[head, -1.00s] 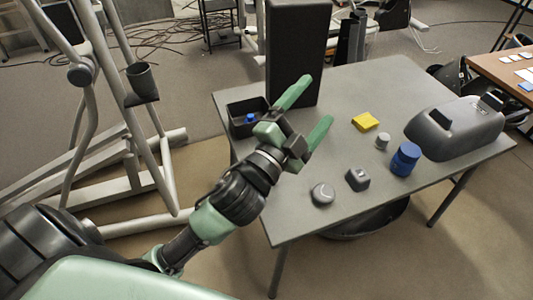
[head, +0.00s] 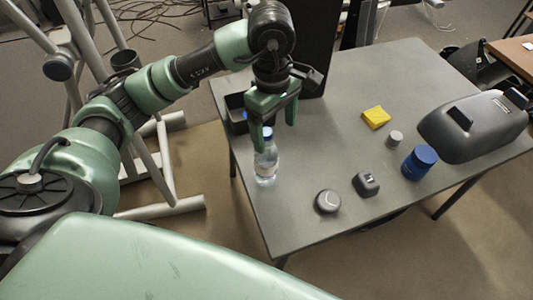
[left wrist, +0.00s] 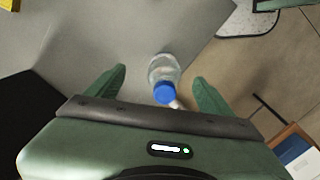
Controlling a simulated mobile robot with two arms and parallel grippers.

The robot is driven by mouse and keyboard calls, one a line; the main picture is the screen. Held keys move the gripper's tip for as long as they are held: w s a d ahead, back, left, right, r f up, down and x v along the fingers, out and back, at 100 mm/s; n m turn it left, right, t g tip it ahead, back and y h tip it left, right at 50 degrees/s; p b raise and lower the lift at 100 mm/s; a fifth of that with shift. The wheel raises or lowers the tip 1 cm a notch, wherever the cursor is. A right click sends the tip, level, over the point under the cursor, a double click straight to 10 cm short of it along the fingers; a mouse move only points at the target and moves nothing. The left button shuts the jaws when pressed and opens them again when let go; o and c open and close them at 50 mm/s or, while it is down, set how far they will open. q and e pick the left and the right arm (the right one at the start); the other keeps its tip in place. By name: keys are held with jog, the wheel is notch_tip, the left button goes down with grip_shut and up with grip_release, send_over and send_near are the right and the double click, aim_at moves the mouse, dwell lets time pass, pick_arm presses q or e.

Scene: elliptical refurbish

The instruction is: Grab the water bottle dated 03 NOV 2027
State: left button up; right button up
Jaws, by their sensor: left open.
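A clear water bottle (head: 265,168) with a blue cap stands upright near the left edge of the grey table (head: 300,215). In the left wrist view the bottle (left wrist: 163,70) shows from above, between the two fingers, with its cap toward the palm. No date on it can be read. My left gripper (head: 275,137) points down over the bottle, open, its green fingers on either side of the cap area. I cannot tell whether a finger touches it. My right gripper is not in view.
A black bin (head: 236,112) and a tall black box (head: 318,60) stand just behind the gripper. A yellow block (head: 376,117), a blue jar (head: 419,162), a grey cylinder (head: 394,138), small grey items and a large grey case (head: 475,125) occupy the right side. The table's centre is clear.

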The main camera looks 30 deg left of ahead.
aim_at(266, 146)
pick_arm(q)
jog(key=shift+w+a+y, duration=0.1)
jog(key=shift+a+y, duration=0.2)
jog(key=shift+a, duration=0.35)
jog(key=f, duration=0.2)
jog(key=f+p, duration=0.1)
jog(key=f, duration=0.3)
jog(key=shift+s+a+f+p, duration=0.1)
jog(key=shift+s+a+p, duration=0.25)
jog(key=shift+s+a, duration=0.05)
jog(key=shift+f, duration=0.65)
jog(key=shift+w+r, duration=0.1)
grip_shut()
